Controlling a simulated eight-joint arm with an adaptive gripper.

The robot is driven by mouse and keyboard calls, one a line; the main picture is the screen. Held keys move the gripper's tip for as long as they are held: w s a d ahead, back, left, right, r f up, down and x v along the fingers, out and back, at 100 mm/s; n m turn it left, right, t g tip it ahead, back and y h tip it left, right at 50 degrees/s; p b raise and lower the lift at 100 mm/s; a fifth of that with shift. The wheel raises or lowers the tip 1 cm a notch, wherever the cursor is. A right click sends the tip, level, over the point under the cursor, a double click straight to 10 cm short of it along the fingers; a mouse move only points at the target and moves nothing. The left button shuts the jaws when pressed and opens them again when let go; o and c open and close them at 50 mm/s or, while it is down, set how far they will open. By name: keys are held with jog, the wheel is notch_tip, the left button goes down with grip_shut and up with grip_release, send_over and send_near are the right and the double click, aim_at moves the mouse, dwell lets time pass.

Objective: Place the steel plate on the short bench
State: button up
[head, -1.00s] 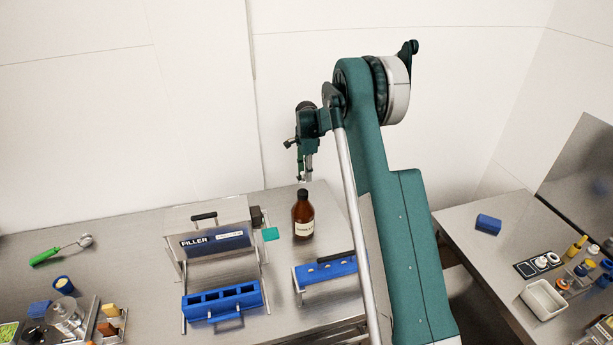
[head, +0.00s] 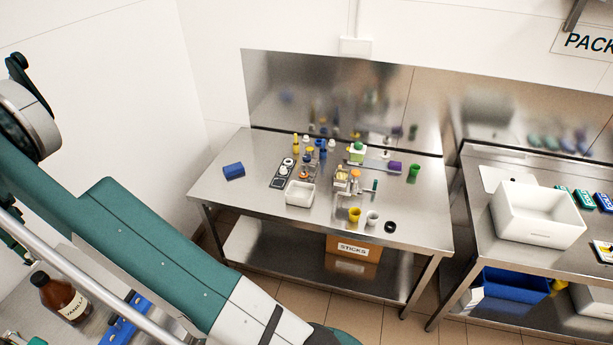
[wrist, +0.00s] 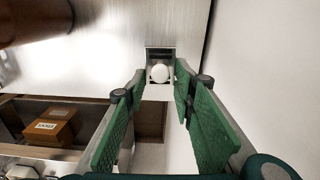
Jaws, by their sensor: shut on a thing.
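In the wrist view, my gripper (wrist: 160,88) has its green pads closed in on a small grey square metal piece (wrist: 151,54) with a pale round spot at its middle. It looks like the steel plate, seen small and partly hidden by the fingertips. In the head view my arm crosses the left side, and the gripper's fingertips cannot be made out. A steel bench (head: 262,205) stands mid-view, apparently the short bench. It stands well to the right of the visible arm parts.
The bench holds a blue block (head: 233,171), a white tray (head: 299,194), a yellow cup (head: 354,215) and several small items; its front left is clear. A brown bottle (head: 62,298) stands at the lower left. Another bench at right holds a white bin (head: 537,235).

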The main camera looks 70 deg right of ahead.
jog(key=s+d+f+m+b, duration=0.25)
jog(key=s+d, duration=0.55)
jog(key=d, duration=0.7)
jog(key=s+d+f+m+b, duration=0.15)
jog(key=s+d+m, duration=0.4)
jog(key=d, duration=0.95)
jog(key=s+d+f+m+b, duration=0.1)
jog(key=s+d+b, duration=0.1)
jog(key=s+d, duration=1.05)
jog(key=m+b, duration=0.6)
jog(key=m, duration=0.3)
send_over(280, 196)
notch_tip(280, 196, down, 5)
jog(key=shift+d+r, duration=0.1)
jog(key=shift+r, duration=0.1)
jog(key=shift+w+f, duration=0.1)
jog(key=shift+f, duration=3.05)
jog(key=shift+f, duration=1.85)
